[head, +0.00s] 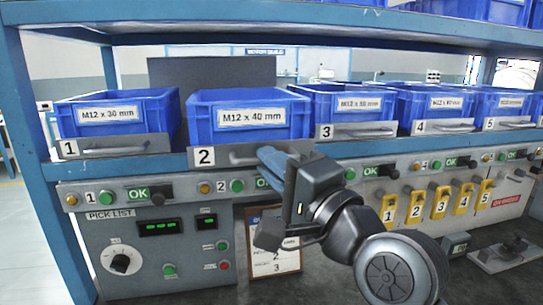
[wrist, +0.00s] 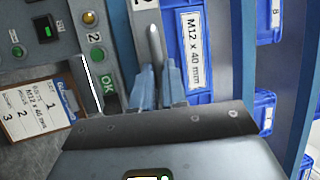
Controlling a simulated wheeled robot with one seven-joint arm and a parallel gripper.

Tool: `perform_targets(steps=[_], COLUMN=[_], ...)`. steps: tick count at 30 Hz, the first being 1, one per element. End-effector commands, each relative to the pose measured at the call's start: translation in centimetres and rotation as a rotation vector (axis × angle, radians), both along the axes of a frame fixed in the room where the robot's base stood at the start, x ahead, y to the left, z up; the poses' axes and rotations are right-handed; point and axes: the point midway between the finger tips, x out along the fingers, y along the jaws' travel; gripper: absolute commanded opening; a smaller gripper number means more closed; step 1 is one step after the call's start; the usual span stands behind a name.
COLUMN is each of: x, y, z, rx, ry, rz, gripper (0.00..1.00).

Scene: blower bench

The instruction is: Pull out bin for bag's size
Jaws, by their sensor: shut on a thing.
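Bin 2 (head: 250,134) is a blue bin labelled M12 x 40 mm, on a grey numbered front with a bar handle. It sticks out a little further than bins 1 and 3. My gripper (head: 272,156) is at the right part of this front. In the wrist view, its blue fingers (wrist: 158,78) are shut on the silver handle (wrist: 155,42), beside the M12 x 40 mm label (wrist: 194,50). A clipboard card (wrist: 32,112) also reads M12 x 40 mm. In the head view, my gripper partly hides the card (head: 282,262). No bag is clearly visible.
Bin 1 (head: 117,118), M12 x 30 mm, and bin 3 (head: 345,108) flank bin 2; bins 4 (head: 435,108) and 5 (head: 500,105) stand further right. Below are OK buttons, yellow numbered tags (head: 440,203) and a pick-list panel (head: 150,262). An upper shelf (head: 270,22) overhangs the bins.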

Motion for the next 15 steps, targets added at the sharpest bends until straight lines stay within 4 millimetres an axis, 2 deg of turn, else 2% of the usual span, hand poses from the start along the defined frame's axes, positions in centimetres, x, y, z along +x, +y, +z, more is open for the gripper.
perform_targets(steps=[9,15], x=[-3.0,-4.2], y=[-0.8,-1.2], z=[-0.1,-0.1], rx=[-0.004,-0.003], ry=[0.003,0.004], rz=[0.0,0.001], gripper=[0.0,0.0])
